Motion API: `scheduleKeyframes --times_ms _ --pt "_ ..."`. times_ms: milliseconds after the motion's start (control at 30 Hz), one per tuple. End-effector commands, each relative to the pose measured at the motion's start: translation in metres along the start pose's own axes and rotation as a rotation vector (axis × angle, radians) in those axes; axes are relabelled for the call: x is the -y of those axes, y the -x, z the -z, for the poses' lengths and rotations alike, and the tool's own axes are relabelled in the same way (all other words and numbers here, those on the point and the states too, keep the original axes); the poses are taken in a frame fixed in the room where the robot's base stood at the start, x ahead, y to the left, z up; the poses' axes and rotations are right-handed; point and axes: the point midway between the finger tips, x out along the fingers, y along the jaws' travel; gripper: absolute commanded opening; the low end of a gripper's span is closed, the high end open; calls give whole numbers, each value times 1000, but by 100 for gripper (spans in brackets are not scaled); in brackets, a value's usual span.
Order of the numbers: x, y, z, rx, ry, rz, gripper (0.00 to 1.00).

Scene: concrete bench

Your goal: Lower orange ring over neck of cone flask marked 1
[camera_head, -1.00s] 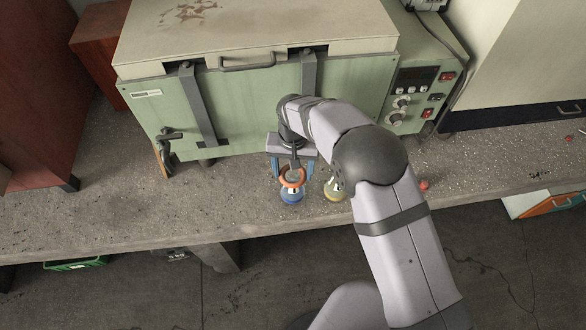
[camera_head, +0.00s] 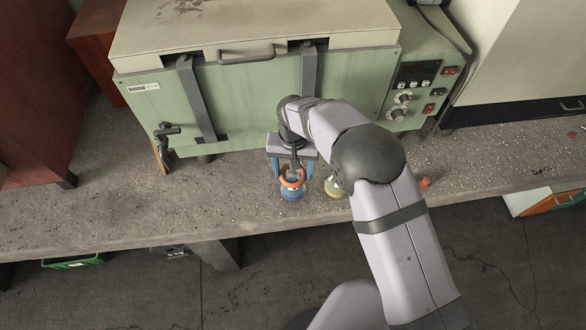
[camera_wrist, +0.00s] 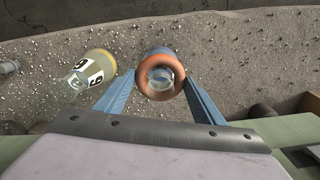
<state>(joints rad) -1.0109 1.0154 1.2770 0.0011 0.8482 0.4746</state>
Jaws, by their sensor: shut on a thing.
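My gripper (camera_head: 292,173) is shut on the orange ring (camera_head: 291,184), which its two blue fingers hold from either side. In the wrist view the ring (camera_wrist: 147,86) lies level between the fingertips, with the clear mouth of the blue flask (camera_wrist: 161,76) showing inside its opening. In the head view the blue flask (camera_head: 292,195) stands upright on the bench directly under the ring, and the ring looks to be around its neck. The gap between ring and flask body is too small to judge. The flask's number is not readable.
A yellow flask (camera_head: 334,187) with a black-numbered white label stands close to the right; it also shows in the wrist view (camera_wrist: 96,66). A small red thing (camera_head: 425,183) lies farther right. A green oven (camera_head: 250,100) stands behind. The bench (camera_head: 110,200) is clear at left.

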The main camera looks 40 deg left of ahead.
Motion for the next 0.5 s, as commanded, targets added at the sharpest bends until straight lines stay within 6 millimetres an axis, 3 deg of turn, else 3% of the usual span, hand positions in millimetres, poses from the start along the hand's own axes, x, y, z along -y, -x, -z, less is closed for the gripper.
scheduleKeyframes --times_ms 433,467,500 --pt "0 -11 0 -1 0 0 35" --pt "0 -9 0 -1 0 1 70" --pt "0 -9 0 -1 0 1 79"
